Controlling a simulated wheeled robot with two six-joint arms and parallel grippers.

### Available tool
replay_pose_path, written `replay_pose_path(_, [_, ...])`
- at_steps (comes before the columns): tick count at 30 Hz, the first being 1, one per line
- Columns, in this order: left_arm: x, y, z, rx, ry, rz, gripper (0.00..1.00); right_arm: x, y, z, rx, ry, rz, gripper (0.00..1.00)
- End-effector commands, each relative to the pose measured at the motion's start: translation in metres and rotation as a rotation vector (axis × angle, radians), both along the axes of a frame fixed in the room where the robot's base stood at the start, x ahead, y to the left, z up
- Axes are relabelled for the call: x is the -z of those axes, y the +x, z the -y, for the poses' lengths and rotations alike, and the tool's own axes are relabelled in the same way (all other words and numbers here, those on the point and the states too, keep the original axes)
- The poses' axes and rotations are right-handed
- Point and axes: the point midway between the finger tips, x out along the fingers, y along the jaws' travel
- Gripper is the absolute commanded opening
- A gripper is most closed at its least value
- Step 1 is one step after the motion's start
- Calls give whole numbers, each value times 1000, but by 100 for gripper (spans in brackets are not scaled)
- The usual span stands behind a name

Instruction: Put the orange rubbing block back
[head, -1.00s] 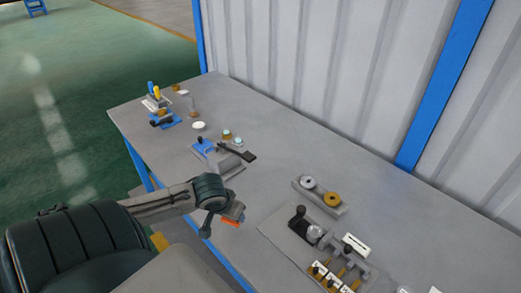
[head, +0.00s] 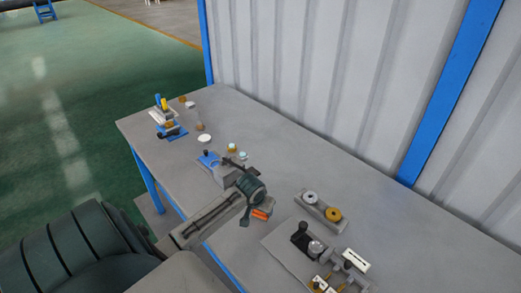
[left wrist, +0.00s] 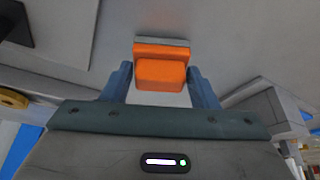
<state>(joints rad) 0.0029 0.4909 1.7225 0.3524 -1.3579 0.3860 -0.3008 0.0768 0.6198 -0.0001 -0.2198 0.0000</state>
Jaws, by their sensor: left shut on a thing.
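The orange rubbing block (head: 261,214) shows below my left gripper (head: 256,209) in the head view, mostly covered by the wrist. In the left wrist view the orange block (left wrist: 160,72) sits between the two blue-grey fingers of my left gripper (left wrist: 160,78), which are shut on it. A grey layer shows along the block's far edge. The block is over the grey table (head: 285,175); I cannot tell whether it touches the surface. My right gripper is in neither view.
A grey holder with a silver and a brass ring (head: 320,206) lies right of the gripper. A plate with a black-knobbed fixture (head: 301,239) is nearer. A grey block with blue part (head: 209,159) stands just beyond the wrist. Bare table lies along the wall.

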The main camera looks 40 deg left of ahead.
Motion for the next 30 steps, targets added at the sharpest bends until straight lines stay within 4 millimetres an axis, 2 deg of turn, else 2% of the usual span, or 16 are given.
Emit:
replay_pose_path(11, [6,0,0,1,1,1,29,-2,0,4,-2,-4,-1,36])
replay_pose_path(12, [6,0,0,1,1,1,58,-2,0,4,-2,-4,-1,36])
replay_pose_path(15, [6,0,0,1,1,1,76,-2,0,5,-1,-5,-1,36])
replay_pose_path(24, [5,0,0,1,1,1,76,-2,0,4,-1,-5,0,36])
replay_pose_path(30, [-15,-7,1,2,3,3,76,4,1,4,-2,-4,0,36])
